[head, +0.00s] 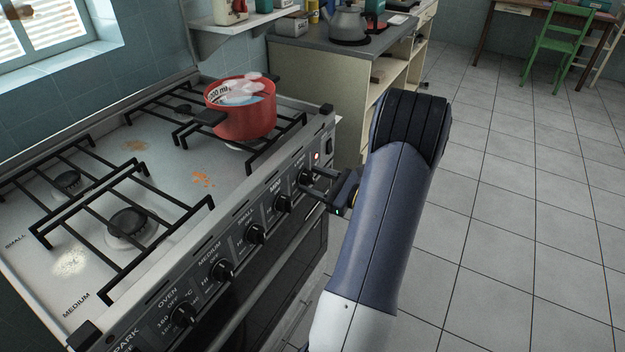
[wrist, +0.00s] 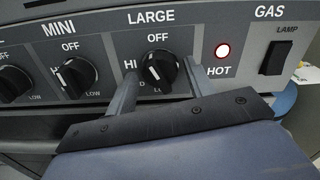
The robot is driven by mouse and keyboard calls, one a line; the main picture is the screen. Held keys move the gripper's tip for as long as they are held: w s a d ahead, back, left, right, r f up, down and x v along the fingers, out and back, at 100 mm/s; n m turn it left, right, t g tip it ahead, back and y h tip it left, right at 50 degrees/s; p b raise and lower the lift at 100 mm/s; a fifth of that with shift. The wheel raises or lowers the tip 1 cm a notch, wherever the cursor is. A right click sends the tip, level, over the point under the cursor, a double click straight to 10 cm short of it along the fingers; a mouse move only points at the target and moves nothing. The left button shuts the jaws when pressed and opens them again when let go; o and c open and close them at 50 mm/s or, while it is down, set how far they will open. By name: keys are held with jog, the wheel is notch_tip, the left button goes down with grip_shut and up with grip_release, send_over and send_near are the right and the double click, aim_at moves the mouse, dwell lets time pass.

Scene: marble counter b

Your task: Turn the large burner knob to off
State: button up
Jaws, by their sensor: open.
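The large burner knob (wrist: 159,69) is black and round, under the label LARGE on the grey stove panel. OFF is printed above it, HI to its left. A short white mark on its face lies left of centre and does not point straight up at OFF. My gripper (wrist: 162,80) is open, with one finger on each side of the knob. I cannot tell whether either finger touches it. In the head view, my gripper (head: 308,180) reaches the far right end of the panel, where its fingers partly hide the large knob.
The mini knob (wrist: 75,77) is close left of my gripper. A red HOT lamp (wrist: 222,51) glows on the right, beside a black switch (wrist: 276,57). A red pot (head: 243,121) stands on the far right burner. The floor right of the stove is clear.

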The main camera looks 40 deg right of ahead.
jog(key=c, duration=0.6)
jog(key=m+p, duration=0.2)
jog(key=shift+r+p, duration=0.25)
jog(key=shift+p, duration=0.15)
jog(key=shift+m+p, duration=1.15)
jog(key=shift+m, duration=0.05)
jog(key=shift+f+m, duration=0.25)
jog(key=shift+m, duration=0.15)
jog(key=o, duration=0.8)
jog(key=shift+c, duration=0.2)
